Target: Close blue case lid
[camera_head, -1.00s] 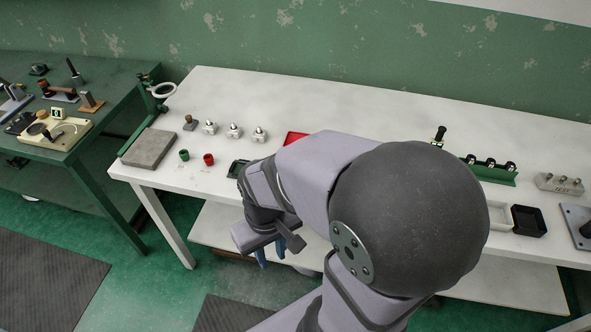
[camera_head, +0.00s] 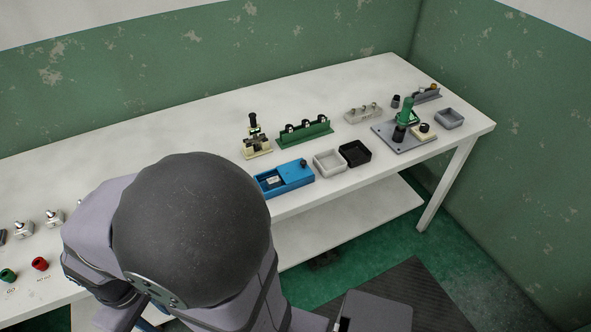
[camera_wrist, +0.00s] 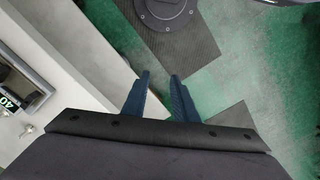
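The blue case (camera_head: 287,178) lies on the white table, partly behind my arm in the head view. Its visible part looks like an open-topped blue tray with a pale item inside and a dark knob at its right end. I cannot tell where its lid is. My gripper (camera_wrist: 160,82) shows in the wrist view with two blue fingers apart and nothing between them. It points down past the table's edge over the green floor, away from the blue case. In the head view my arm mostly hides the gripper.
The white table (camera_head: 370,93) has a grey tray (camera_head: 329,163) and a black tray (camera_head: 355,153) right of the blue case. Behind it stand a cream fixture (camera_head: 256,146) and a green rack (camera_head: 305,132). The table's back is clear.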

